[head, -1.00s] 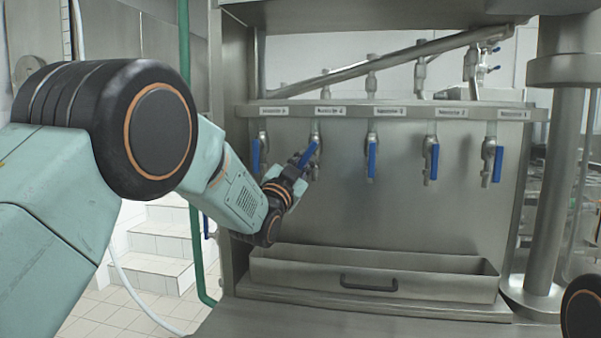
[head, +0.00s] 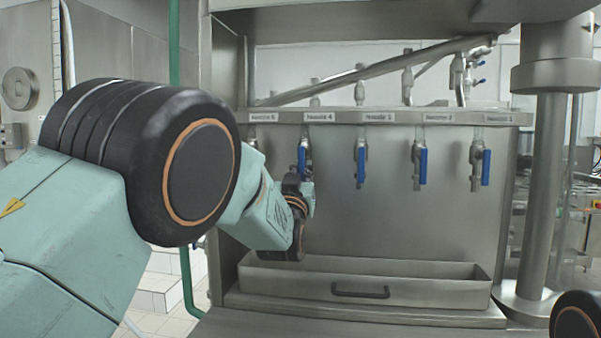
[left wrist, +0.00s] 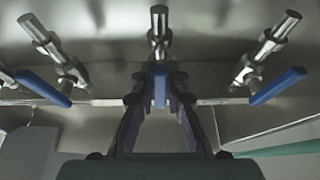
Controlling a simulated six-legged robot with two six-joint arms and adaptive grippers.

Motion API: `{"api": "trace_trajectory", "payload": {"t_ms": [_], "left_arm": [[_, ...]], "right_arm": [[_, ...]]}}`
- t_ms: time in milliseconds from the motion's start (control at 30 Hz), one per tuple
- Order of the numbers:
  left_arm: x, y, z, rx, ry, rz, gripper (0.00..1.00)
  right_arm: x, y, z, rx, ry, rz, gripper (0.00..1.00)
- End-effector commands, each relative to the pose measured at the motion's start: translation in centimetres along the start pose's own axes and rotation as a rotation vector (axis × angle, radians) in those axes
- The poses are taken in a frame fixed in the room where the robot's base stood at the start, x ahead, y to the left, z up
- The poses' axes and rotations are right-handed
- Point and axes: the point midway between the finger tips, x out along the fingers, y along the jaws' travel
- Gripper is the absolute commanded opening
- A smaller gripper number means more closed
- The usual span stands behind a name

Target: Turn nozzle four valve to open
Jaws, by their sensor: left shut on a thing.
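The nozzle four valve is second from the left in the head view, under the label "Nozzle 4" (head: 318,117). Its blue handle (head: 301,158) points straight down, like the other handles whose direction I can see. My left gripper (head: 304,179) is at the lower end of this handle and partly hidden by its own wrist. In the left wrist view, the blue handle (left wrist: 160,88) sits between the two dark fingers of my left gripper (left wrist: 159,102), which is shut on it. The metal nozzle (left wrist: 159,25) shows behind it. My right gripper is out of view.
Blue-handled valves of nozzle three (head: 361,164), two (head: 420,166) and one (head: 481,166) stand to the right. The nozzle five valve is hidden behind my left arm. A steel drip tray (head: 440,281) lies below. A thick steel column (head: 543,190) stands at the right.

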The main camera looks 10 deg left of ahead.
Motion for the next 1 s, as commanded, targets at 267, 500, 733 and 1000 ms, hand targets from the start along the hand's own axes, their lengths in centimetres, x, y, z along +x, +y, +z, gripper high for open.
{"api": "trace_trajectory", "payload": {"t_ms": [267,500,733,1000], "left_arm": [[-0.28,0.09,0.79,-0.003,-0.016,0.0,0.0],[-0.23,0.1,0.66,-0.002,-0.014,0.0,0.23],[-0.11,0.07,0.32,-0.002,-0.007,0.0,0.37],[0.06,0.06,-0.11,-0.003,-0.002,0.0,0.37]], "right_arm": [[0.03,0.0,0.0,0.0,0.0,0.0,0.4],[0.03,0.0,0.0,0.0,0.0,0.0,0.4],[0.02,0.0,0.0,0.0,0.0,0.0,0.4],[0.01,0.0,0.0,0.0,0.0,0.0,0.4]]}}
